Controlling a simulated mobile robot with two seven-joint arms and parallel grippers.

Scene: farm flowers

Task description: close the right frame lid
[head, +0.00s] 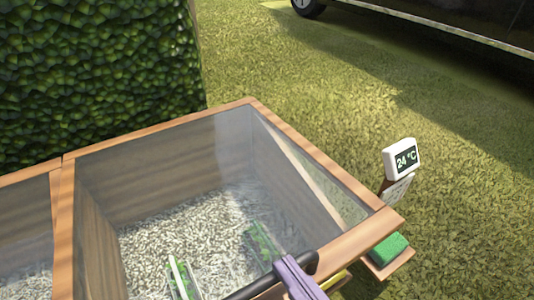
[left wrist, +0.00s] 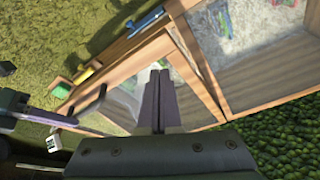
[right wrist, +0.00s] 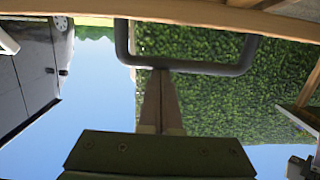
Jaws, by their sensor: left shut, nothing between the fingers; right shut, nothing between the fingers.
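The right frame lid (head: 320,160) is a clear pane in a wooden border. A wedge of grass shows beneath its right side, widening toward the front, so it looks partly raised. Its dark bar handle (head: 310,263) is at the front; it also shows in the right wrist view (right wrist: 190,66). My right gripper (head: 287,262) is shut and empty, its fingertips at the handle's bar; I cannot tell whether they touch. In the right wrist view its fingers (right wrist: 160,74) point at the bar. My left gripper (left wrist: 160,72) is shut and empty, in front of the frames in its view.
A left frame (head: 25,225) adjoins at the left. A hedge (head: 100,70) stands behind. A thermometer (head: 402,158) and a green block (head: 388,249) are at the right front corner. A blue tool (left wrist: 146,20) and a yellow object (left wrist: 88,72) lie along the front. Open grass (head: 330,90) lies right.

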